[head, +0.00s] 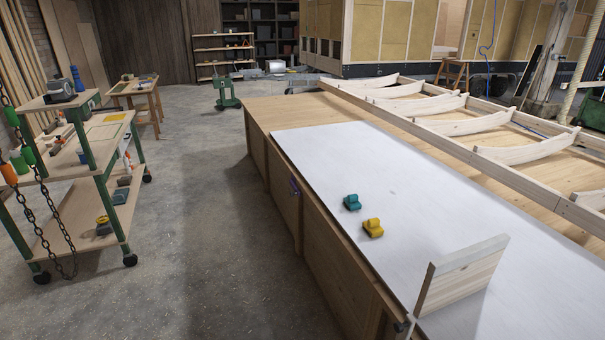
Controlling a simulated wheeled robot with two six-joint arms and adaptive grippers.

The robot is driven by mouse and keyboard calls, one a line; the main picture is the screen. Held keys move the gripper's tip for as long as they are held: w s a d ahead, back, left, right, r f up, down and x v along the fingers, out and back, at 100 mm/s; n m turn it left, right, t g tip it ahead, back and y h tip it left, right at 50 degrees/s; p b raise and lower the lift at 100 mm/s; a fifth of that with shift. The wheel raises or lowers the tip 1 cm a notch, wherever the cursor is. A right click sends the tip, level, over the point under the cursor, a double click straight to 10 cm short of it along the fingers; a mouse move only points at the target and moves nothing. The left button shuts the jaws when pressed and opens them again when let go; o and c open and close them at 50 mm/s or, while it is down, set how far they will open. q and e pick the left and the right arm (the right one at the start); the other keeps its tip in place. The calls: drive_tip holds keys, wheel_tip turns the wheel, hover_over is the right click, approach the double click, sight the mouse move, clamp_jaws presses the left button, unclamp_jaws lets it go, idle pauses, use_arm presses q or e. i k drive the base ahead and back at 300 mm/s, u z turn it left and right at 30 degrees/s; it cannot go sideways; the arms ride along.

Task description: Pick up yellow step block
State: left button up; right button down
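A small yellow step block (373,228) sits on the white sheet (420,190) that covers part of the long wooden workbench. A similar teal block (352,202) sits just behind it and a little to the left, apart from it. Nothing touches the yellow block. Neither of my grippers shows in the head view.
An upright wooden board (462,275) stands on the sheet in front and to the right of the blocks. A wooden frame with curved ribs (450,127) lies along the bench's far side. A tool cart (85,190) stands at left. The concrete floor (215,220) between is clear.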

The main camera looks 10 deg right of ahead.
sight(372, 226)
drive_tip(key=u, duration=0.25)
drive_tip(key=i, duration=2.35)
drive_tip(key=z, duration=3.65)
